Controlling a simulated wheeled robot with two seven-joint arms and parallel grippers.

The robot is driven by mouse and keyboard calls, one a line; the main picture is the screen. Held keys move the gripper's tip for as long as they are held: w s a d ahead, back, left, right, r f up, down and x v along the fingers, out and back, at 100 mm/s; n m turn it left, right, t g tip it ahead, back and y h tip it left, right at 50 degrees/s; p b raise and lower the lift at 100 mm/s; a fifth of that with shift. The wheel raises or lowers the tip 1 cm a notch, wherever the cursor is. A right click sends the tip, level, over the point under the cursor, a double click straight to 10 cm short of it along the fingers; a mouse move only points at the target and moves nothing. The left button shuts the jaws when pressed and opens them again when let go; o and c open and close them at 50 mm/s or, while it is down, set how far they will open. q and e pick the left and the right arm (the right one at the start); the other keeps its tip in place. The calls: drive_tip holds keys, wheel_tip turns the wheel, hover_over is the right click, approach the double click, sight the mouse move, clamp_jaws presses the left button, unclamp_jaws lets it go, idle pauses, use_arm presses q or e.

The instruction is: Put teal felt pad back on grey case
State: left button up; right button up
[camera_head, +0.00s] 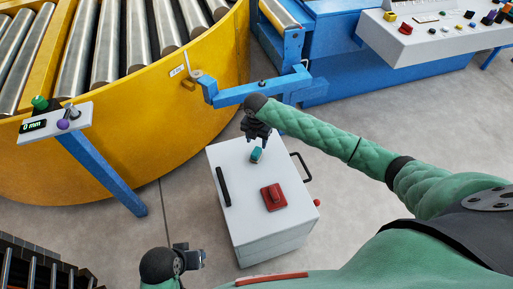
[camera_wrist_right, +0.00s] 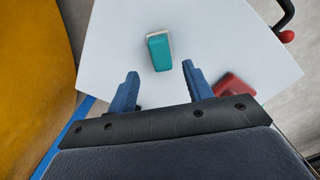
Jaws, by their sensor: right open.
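The teal felt pad (camera_head: 256,154) is a small block lying on the top of the grey case (camera_head: 241,222). In the right wrist view the pad (camera_wrist_right: 159,52) has a pale layer along its edge and lies just beyond my fingertips, on the case top (camera_wrist_right: 110,40). My right gripper (camera_wrist_right: 160,75) is open and empty, its two blue fingers on either side of the line to the pad. In the head view the right gripper (camera_head: 256,138) is above the far edge of the case. My left gripper (camera_head: 195,258) is at the bottom, left of the case; its jaw opening is unclear.
A red block-like fitting (camera_head: 273,197) and a black bar (camera_head: 223,187) are on the case top. A black handle (camera_head: 301,166) sticks out at its right side. A yellow roller conveyor (camera_head: 150,120) stands at the left, a blue frame (camera_head: 255,92) behind. Grey floor lies right of the case.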

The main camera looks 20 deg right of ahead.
sight(256, 151)
wheel_tip(256, 151, up, 4)
drive_tip(key=s+a+f+m+t+y, duration=0.1)
drive_tip(key=s+a+f+m+y, duration=0.1)
drive_tip(key=s+a+m, duration=0.6)
drive_tip(key=s+a+f+m+y, duration=0.1)
drive_tip(key=s+a+f+m, duration=0.35)
drive_tip(key=s, duration=0.75)
use_arm(q)
drive_tip(key=shift+d+f, duration=0.3)
use_arm(e)
drive_tip(key=s+d+r+m+t, duration=0.1)
drive_tip(key=s+r+m, duration=0.1)
drive_tip(key=s+m, duration=0.4)
drive_tip(key=s+d+r+m+t, duration=0.1)
drive_tip(key=s+d+r+m, duration=0.1)
drive_tip(key=s+m, duration=0.4)
drive_tip(key=s, duration=0.4)
drive_tip(key=shift+s, duration=0.2)
